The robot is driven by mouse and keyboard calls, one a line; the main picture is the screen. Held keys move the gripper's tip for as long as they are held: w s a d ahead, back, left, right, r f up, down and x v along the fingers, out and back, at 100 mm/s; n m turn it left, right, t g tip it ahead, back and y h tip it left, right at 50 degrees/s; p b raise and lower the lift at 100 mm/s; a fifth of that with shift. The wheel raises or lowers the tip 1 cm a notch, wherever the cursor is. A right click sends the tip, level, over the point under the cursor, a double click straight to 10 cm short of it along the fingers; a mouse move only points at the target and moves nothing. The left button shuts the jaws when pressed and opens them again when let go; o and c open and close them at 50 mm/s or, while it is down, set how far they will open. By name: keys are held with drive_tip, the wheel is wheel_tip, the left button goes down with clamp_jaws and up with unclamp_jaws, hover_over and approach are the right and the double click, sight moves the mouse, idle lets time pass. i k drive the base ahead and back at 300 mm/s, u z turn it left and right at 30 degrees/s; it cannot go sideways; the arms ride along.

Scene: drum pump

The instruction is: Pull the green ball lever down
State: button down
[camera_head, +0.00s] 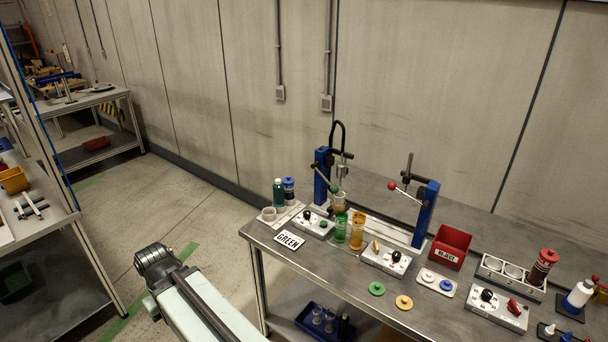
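A small green ball (335,190) shows at the left blue press post (321,175) on the workbench, just above an amber and green bottle. Its lever rod is too small to make out clearly. A second blue post (427,212) to the right carries a lever with a red ball (392,186). My arm reaches in from the bottom, left of the bench, ending in view at a dark round joint. My gripper does not show, and nothing of mine touches the lever.
The workbench (300,275) holds a GREEN sign (289,240), bottles, switch boxes, colored discs and a red reject bin (451,245). Another metal bench (40,215) stands at the left. Open floor (165,205) lies between the benches. A wall closes the back.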

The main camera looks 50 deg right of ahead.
sight(334, 189)
drive_tip(key=z, duration=0.2)
drive_tip(key=i, duration=1.05)
drive_tip(key=z, duration=0.55)
drive_tip(key=k, duration=0.7)
drive_tip(key=z, duration=0.25)
drive_tip(key=i, duration=0.7)
drive_tip(key=u, duration=0.05)
